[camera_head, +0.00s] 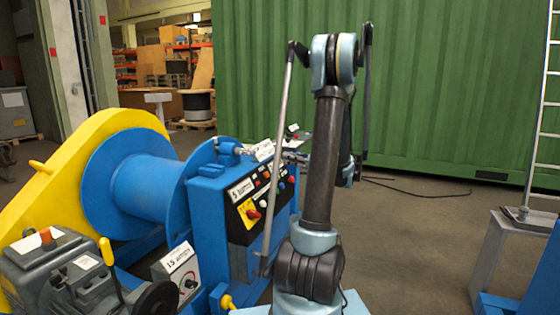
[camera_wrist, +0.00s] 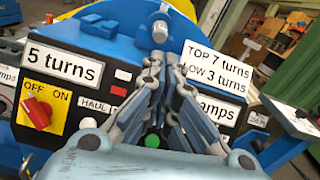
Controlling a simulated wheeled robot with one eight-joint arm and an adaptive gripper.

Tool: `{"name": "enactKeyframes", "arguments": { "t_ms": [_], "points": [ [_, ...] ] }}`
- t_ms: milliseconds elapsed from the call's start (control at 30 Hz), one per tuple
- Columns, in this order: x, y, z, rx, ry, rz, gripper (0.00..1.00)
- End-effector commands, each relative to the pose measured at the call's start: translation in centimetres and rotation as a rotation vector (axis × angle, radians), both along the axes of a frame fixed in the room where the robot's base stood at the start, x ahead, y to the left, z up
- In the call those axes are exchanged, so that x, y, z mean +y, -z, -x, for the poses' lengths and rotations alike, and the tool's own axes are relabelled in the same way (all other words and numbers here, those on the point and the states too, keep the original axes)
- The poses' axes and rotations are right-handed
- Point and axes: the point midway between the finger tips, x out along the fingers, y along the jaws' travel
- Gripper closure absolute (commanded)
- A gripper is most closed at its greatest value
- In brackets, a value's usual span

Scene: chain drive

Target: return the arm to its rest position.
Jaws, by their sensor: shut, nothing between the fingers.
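My gripper (camera_wrist: 165,65) is shut with nothing between its fingertips in the wrist view. Its fingers point at the blue control box (camera_wrist: 118,38), and I cannot tell how far off it is. In the head view my arm (camera_head: 322,155) rises tall and folds over at the top. Its far part comes down behind the upright link, so the gripper is mostly hidden there. The control box (camera_head: 208,210) stands just left of my arm, with a red OFF/ON knob (camera_head: 252,214), which also shows in the wrist view (camera_wrist: 36,112).
A blue drum (camera_head: 145,190) with a yellow guard (camera_head: 95,135) stands at left. A grey machine (camera_head: 60,275) and a small meter box (camera_head: 178,272) are in front. A green container wall (camera_head: 440,80) closes the back.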

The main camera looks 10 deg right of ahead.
Motion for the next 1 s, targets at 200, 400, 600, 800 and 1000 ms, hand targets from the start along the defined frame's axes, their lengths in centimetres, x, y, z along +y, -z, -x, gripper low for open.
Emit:
{"name": "enactKeyframes", "arguments": {
  "t_ms": [200, 400, 600, 800, 1000],
  "points": [
    [-0.6, 0.0, 0.7, -0.001, -0.002, 0.011, 1.0],
    [2.5, -0.1, 2.1, -0.019, -0.036, 0.137, 1.0],
    [7.0, 0.5, 4.9, -0.064, -0.107, 0.356, 1.0],
    [10.5, 1.5, 8.5, -0.124, -0.201, 0.573, 1.0],
    [13.1, 2.9, 12.7, -0.196, -0.315, 0.787, 1.0]
  ]
}}
